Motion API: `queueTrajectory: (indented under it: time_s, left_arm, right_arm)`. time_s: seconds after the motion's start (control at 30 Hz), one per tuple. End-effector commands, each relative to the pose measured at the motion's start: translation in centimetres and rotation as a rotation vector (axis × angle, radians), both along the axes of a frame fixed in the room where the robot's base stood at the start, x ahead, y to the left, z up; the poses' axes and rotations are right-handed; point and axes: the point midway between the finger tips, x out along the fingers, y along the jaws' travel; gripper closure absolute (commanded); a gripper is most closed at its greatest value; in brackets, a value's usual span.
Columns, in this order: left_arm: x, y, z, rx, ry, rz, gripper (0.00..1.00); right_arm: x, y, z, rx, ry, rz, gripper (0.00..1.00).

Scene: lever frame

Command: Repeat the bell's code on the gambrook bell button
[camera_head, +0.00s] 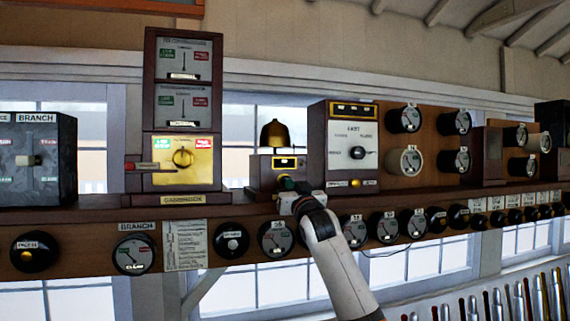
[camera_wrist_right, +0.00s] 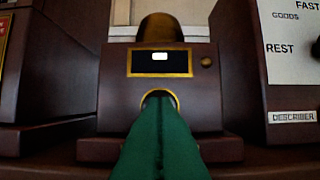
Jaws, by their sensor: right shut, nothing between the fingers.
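A brass dome bell (camera_head: 276,134) stands on a dark wooden box (camera_head: 262,176) on the shelf, right of the tall instrument labelled GAMBROOK (camera_head: 182,200). In the right wrist view the box (camera_wrist_right: 115,105) has a brass-framed window (camera_wrist_right: 140,62) with a small lit white panel. Below it is a brass ring (camera_wrist_right: 148,96), apparently around the bell button, which my fingers hide. My right gripper (camera_wrist_right: 158,102) is shut and empty, its green fingertips in front of the ring; touching or apart I cannot tell. It also shows in the head view (camera_head: 287,182). My left gripper is out of view.
The train describer cabinet (camera_head: 316,150) stands close on the bell's right, and the GAMBROOK instrument close on its left. Several round dials (camera_head: 276,238) line the shelf front below. A row of levers (camera_head: 515,303) stands at lower right.

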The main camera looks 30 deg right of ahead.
Motion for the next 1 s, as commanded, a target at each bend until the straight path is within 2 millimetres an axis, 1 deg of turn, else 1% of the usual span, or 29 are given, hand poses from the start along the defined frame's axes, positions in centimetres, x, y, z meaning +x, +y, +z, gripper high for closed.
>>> queueTrajectory:
  time_s: [0.1, 0.23, 0.5, 0.67, 1.0]
  left_arm:
    - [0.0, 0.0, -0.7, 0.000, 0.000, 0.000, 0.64]
    - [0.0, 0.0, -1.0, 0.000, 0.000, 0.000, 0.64]
    - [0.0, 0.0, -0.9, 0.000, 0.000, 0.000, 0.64]
    - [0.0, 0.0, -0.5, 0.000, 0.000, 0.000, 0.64]
    - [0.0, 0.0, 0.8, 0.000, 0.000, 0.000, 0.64]
  right_arm:
    - [-0.6, 0.1, -0.2, 0.000, -0.001, 0.000, 1.00]
    - [-1.3, 0.3, -0.2, 0.000, -0.001, 0.000, 1.00]
    - [-1.3, 0.3, 0.0, 0.000, 0.000, 0.000, 1.00]
    - [-1.1, 0.2, 0.1, 0.000, 0.000, 0.000, 1.00]
    - [0.3, -0.1, 0.2, 0.001, 0.002, -0.001, 1.00]
